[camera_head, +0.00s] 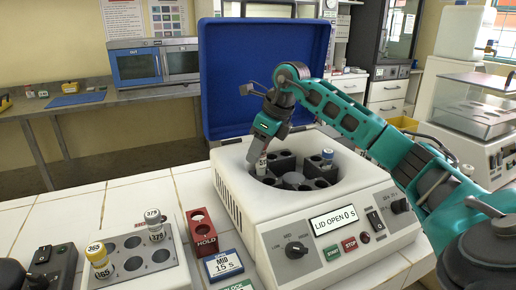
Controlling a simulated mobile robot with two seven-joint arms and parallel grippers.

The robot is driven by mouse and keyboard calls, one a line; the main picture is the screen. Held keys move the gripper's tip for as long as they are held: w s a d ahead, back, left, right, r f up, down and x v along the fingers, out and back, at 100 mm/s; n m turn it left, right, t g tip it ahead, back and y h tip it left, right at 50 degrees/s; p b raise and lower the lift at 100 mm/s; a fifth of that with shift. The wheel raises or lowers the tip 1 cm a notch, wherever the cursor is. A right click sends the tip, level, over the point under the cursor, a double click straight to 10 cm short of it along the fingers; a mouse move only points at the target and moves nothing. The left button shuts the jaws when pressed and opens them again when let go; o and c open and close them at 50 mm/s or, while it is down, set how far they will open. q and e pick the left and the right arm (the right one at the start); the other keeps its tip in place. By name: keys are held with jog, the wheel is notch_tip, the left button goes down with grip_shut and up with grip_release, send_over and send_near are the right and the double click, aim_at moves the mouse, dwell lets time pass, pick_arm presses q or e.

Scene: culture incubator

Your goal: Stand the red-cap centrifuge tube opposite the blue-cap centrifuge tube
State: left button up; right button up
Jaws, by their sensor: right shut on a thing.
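The white centrifuge (228,172) stands with its blue lid (262,70) raised, and its display reads "LID OPEN 0 s". The blue-cap tube (327,158) stands in a hole at the right of the dark rotor (290,164). My right gripper (263,145) is over the left side of the bowl, shut on a small labelled tube (261,163). The gripper hides this tube's cap, so I cannot see its colour; no other red-cap tube shows. The tube is near upright at the rotor's left side; I cannot tell how deep it sits. My left gripper is not in view.
A grey rack (178,262) at the front left holds a yellow-cap tube (100,260) and a pale-cap tube (154,224). A red HOLD block (202,238) with empty holes and a "MID 15 S" card (223,265) stand between rack and centrifuge. White tiles (60,212) behind the rack are clear.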

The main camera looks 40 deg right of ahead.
jog(key=shift+f+b, duration=0.8)
jog(key=shift+f, duration=0.8)
jog(key=o, duration=1)
jog(key=shift+o, duration=0.4)
jog(key=shift+s+f, duration=0.1)
jog(key=shift+f, duration=0.05)
jog(key=shift+a, duration=0.1)
jog(key=shift+c, duration=0.2)
